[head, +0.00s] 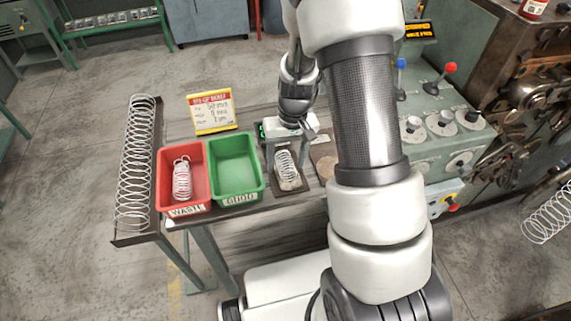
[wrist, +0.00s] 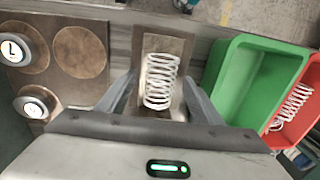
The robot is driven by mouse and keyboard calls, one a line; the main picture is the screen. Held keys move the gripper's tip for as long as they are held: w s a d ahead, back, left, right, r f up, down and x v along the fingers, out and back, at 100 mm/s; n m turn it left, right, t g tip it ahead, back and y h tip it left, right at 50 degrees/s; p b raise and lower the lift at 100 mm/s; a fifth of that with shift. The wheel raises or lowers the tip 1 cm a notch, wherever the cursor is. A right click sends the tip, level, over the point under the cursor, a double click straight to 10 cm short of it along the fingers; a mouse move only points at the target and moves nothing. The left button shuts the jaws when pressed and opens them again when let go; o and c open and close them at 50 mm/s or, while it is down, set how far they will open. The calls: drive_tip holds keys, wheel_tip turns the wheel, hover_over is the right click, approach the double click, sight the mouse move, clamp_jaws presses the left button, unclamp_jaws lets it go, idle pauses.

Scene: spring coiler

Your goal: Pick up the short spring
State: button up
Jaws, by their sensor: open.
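A short pale wire spring (head: 286,166) lies on a dark plate (head: 291,187) at the front of the bench, right of the green bin. In the wrist view the spring (wrist: 160,81) lies between my two fingers, with a gap on each side. My gripper (head: 291,148) is open and empty above the plate, pointing down; it also shows in the wrist view (wrist: 159,97). Another spring (head: 182,180) lies in the red bin (head: 161,162) marked WASTE. The frames do not show exactly how high my fingertips are over the plate.
An empty green bin (head: 258,190) marked GOOD stands between the red bin and the plate. A long spring (head: 135,165) lies in a tray at the left. A yellow-edged sign (head: 212,112) stands behind the bins. A green machine with knobs (head: 440,121) is at the right.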

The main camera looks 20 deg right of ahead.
sight(286, 160)
drive_tip(key=c, duration=1.2)
wheel_tip(286, 160, up, 10)
drive_tip(key=shift+r, duration=0.1)
drive_tip(key=shift+c, duration=0.2)
